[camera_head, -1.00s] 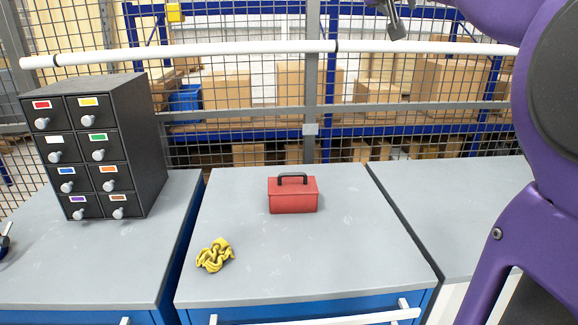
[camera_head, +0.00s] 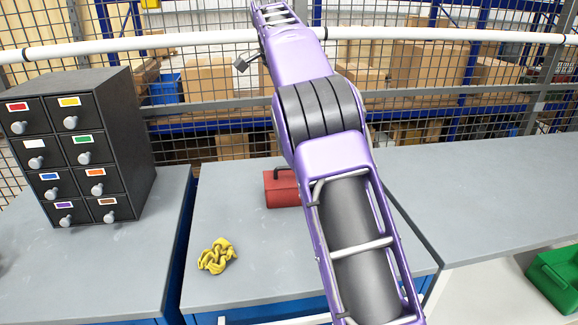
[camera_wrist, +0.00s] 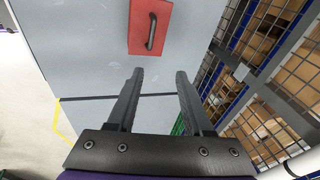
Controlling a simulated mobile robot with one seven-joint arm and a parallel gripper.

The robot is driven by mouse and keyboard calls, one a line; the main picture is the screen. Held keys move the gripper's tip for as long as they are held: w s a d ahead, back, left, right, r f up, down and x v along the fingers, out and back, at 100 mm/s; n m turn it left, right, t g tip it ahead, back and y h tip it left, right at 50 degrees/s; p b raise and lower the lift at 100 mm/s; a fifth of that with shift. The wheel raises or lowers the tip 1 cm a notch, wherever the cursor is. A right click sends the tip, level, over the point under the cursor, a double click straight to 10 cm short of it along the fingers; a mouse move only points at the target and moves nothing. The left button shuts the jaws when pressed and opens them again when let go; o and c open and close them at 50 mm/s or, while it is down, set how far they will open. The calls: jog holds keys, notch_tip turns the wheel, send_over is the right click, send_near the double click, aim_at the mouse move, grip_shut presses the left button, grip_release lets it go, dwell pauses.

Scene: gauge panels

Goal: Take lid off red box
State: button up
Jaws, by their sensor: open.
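The red box (camera_head: 281,189) stands on the middle grey worktop (camera_head: 240,215), its right part hidden behind my arm in the head view. In the wrist view the red lid (camera_wrist: 139,30) shows from above with its dark handle (camera_wrist: 152,31) on it. My gripper (camera_wrist: 158,75) is open and empty in the wrist view, with the box beyond the fingertips and apart from them. In the head view my gripper's fingers cannot be made out clearly.
A yellow chain-like heap (camera_head: 217,256) lies on the same worktop. A black drawer cabinet (camera_head: 128,150) stands on the left worktop. A green bin (camera_head: 556,278) is at the lower right. A mesh fence (camera_head: 200,130) runs behind the worktops. The right worktop (camera_head: 480,190) is clear.

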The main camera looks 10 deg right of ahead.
jog(key=shift+m+g+y, duration=0.5)
jog(key=shift+y, duration=0.3)
jog(key=w+f, duration=0.1)
jog(key=f, duration=0.5)
jog(key=w+f+b, duration=0.1)
jog(key=f, duration=0.6)
jog(key=w+f+b, duration=0.1)
jog(key=f, duration=0.6)
jog(key=shift+w, duration=0.3)
jog(key=shift+c, duration=0.3)
grip_shut()
